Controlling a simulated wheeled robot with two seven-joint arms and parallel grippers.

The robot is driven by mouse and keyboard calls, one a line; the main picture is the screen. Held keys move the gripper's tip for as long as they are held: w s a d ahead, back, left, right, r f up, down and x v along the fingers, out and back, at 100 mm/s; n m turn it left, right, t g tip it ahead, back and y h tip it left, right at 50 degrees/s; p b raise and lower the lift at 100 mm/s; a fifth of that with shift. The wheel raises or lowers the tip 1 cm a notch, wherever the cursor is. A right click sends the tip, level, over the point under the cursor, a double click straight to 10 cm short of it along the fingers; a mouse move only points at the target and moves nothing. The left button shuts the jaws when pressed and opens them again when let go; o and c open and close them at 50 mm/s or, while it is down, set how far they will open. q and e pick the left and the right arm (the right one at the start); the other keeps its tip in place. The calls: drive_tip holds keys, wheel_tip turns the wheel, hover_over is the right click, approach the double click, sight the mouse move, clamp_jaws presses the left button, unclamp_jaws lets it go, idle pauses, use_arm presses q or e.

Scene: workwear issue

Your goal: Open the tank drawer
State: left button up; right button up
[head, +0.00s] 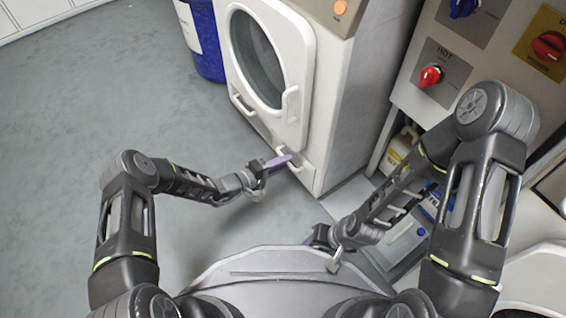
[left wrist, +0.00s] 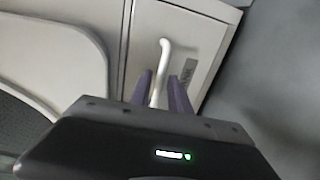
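The tank drawer (left wrist: 205,45) is a pale front panel low on the white machine, with a small grey label beside its handle. In the left wrist view its white bar handle (left wrist: 165,47) runs between the two purple fingers of my left gripper (left wrist: 161,92). A narrow gap shows beside the bar, so the fingers look open around it. In the head view my left gripper (head: 287,160) is at the drawer, at the machine's lower front corner. The drawer looks closed. My right gripper (head: 318,238) is low, near my body, away from the machine; its fingers are not clear.
The machine has a round-windowed door (head: 258,60) above and another low panel with a handle (head: 243,104) to the left. A blue bin (head: 205,45) stands beside it. A panel with a red knob (head: 431,76) and bottles is at right. Grey floor is clear in front.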

use_arm(q)
clamp_jaws()
idle(1.1)
